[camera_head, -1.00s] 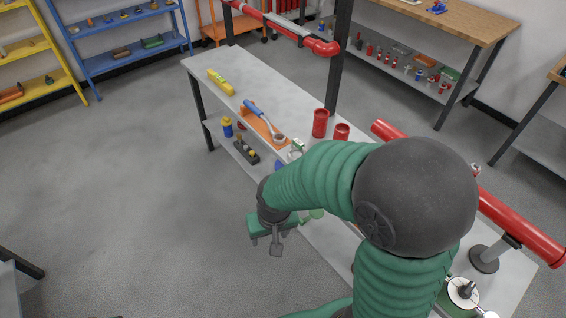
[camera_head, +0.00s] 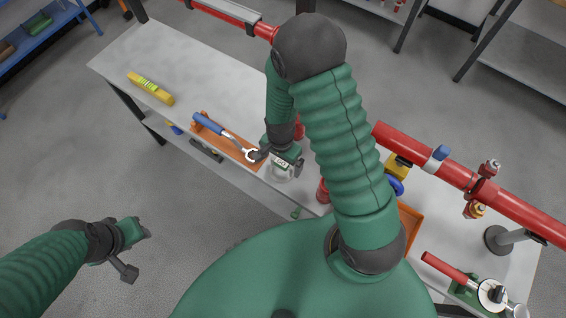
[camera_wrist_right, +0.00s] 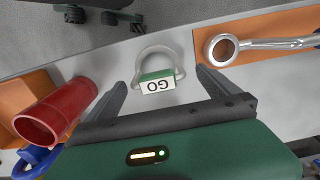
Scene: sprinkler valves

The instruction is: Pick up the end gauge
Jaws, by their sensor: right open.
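The end gauge (camera_head: 280,174) is a pale grey, rounded loop with a green block and a white "GO" label. It is on the workbench, partly hidden by my right gripper in the head view. My right gripper (camera_head: 279,161) is open just over it. In the right wrist view, the gauge (camera_wrist_right: 154,66) shows between the two dark fingers of the right gripper (camera_wrist_right: 162,80), with gaps on both sides. My left gripper (camera_head: 134,252) is over the floor at the lower left, away from the bench; its jaw opening is unclear.
A wrench with a blue handle (camera_head: 208,124) lies on an orange mat (camera_head: 198,129) beside the gauge. A red cylinder (camera_wrist_right: 56,111) is on the other side. A yellow level (camera_head: 151,88) lies farther left. A red pipe (camera_head: 450,173) crosses the bench's right.

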